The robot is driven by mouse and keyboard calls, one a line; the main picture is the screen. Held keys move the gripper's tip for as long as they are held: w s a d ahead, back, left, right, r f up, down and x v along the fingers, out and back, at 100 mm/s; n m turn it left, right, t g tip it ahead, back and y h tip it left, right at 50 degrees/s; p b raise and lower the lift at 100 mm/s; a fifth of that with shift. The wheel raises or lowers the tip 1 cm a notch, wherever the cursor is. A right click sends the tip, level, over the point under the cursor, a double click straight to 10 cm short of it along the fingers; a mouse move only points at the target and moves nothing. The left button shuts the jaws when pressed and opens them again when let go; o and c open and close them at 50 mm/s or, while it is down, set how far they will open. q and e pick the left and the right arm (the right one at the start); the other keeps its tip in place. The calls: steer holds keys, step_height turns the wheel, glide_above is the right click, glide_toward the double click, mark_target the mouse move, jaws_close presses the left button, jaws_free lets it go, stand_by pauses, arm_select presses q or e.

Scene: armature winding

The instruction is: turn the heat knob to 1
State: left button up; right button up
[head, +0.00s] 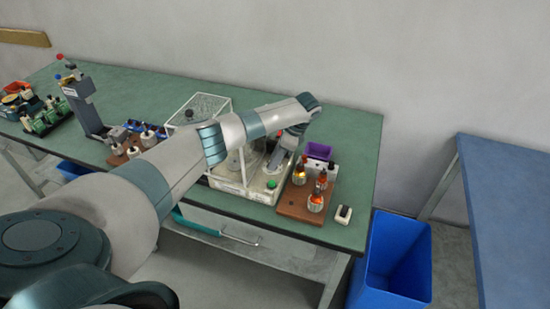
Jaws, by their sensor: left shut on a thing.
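My left arm reaches in from the lower left across the green bench. My left gripper (276,159) points down at the right side of a white-framed machine with clear panels (236,186). It is shut at the machine, where the heat knob would be; the fingers and wrist hide the knob, and its setting cannot be read. A green button (272,184) shows on the machine's front right, just below the gripper. My right gripper is not in view.
A grey press (82,101) stands left. A blue bin (395,262) is on the floor.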

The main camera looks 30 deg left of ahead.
arm_select(q)
steer(key=shift+n+g, duration=0.4)
steer(key=shift+n, duration=0.5)
steer(key=n, duration=0.1)
steer(key=n+h+b, duration=0.1)
steer(key=shift+w+f+n+g, duration=0.1)
steer(key=shift+w+n+g, duration=0.1)
steer(key=shift+n+g, duration=0.2)
steer(key=n+b, duration=0.1)
steer(key=n, duration=0.1)
steer(key=shift+a+n+g+h, duration=0.15)
steer(key=shift+n+g+h, duration=0.15)
steer(key=shift+h, duration=0.1)
steer(key=shift+w+a+n+h+b, duration=0.1)
steer(key=shift+n+h+b, duration=0.3)
steer(key=shift+n+b, duration=0.6)
steer(key=o, duration=1)
steer(key=shift+o, duration=0.2)
steer(key=shift+r+p, duration=0.3)
